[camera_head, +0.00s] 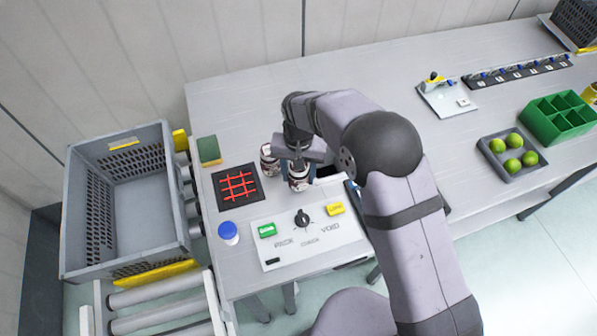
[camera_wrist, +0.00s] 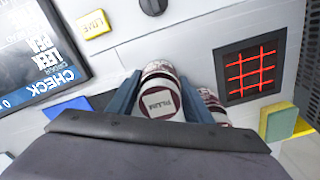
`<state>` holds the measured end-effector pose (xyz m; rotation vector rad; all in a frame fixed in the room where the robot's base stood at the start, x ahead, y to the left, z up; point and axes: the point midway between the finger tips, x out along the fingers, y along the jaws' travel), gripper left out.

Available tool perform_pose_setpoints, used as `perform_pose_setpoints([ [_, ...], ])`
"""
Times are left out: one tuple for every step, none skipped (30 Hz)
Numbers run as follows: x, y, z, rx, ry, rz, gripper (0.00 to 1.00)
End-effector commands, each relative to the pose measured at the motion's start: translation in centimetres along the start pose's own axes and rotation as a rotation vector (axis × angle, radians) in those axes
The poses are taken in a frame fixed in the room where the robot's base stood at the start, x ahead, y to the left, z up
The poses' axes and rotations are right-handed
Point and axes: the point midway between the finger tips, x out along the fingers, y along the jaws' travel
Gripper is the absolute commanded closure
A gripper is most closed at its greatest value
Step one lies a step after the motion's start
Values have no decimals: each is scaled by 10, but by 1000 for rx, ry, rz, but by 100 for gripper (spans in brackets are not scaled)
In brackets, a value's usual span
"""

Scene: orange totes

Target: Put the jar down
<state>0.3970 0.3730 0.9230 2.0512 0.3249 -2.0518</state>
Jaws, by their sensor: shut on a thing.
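A button panel (camera_head: 290,245) is in front. A grey crate (camera_head: 82,215) stands beyond the left edge. The table behind my gripper is clear.

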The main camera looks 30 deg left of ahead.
Motion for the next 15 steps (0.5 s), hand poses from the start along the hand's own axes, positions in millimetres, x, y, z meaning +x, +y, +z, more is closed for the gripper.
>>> perform_pose_setpoints([
  [-1,0,-1,0,2,-1,87],
  [-1,0,-1,0,2,-1,87],
  [-1,0,-1,0,2,-1,87],
  [-1,0,-1,0,2,-1,87],
  [0,0,-1,0,2,-1,87],
  [1,0,-1,0,2,-1,87],
  [2,0,-1,0,2,-1,87],
  [3,0,-1,0,2,-1,87],
  [3,0,0,0,0,0,47],
  [3,0,0,0,0,0,40],
  [2,0,0,0,0,0,35],
  [2,0,0,0,0,0,35],
  [2,0,0,0,0,0,35],
  [2,0,0,0,0,0,35],
  [2,0,0,0,0,0,35],
])
